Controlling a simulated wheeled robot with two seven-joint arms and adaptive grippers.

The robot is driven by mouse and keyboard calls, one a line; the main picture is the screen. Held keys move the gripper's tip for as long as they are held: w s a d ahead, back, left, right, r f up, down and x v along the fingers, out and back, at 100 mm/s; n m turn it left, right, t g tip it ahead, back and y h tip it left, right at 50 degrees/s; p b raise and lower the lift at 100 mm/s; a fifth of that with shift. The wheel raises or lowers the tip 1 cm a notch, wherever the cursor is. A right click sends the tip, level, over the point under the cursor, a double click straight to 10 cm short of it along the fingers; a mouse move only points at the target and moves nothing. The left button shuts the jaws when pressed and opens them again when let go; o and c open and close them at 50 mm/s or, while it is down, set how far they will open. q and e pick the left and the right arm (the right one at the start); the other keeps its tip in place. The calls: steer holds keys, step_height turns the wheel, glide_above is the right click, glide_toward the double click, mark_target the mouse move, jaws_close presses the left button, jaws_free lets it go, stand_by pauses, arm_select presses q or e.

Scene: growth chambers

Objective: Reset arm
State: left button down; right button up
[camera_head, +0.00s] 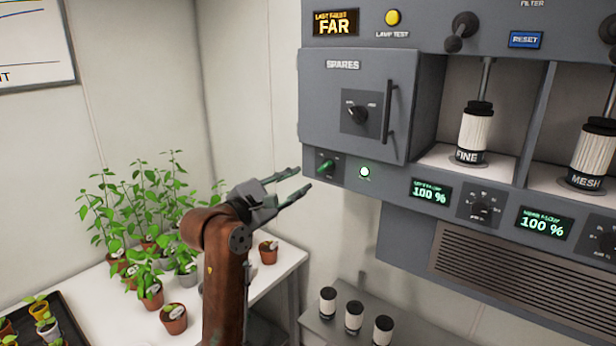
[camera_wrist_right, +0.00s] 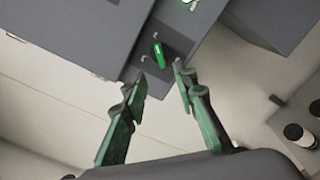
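My right gripper (camera_head: 303,180) is raised at the end of my brown arm, in front of the wall and just left of the grey panel's lower left corner. Its two fingers are apart with nothing between them. In the right wrist view the open fingers (camera_wrist_right: 162,82) point toward a green-handled switch (camera_wrist_right: 160,55) on the panel, with a gap left before it. The same switch (camera_head: 326,166) shows in the head view, below the SPARES door (camera_head: 340,90). My left gripper is not in view.
A white table (camera_head: 100,315) with several potted plants stands at left. Small dark-and-white cylinders (camera_head: 354,317) stand on a low grey surface below the panel. The panel holds FINE (camera_head: 475,130) and MESH (camera_head: 592,155) filters, a RESET button (camera_head: 525,40) and 100 % displays (camera_head: 430,192).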

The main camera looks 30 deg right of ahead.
steer(key=shift+v, duration=0.85)
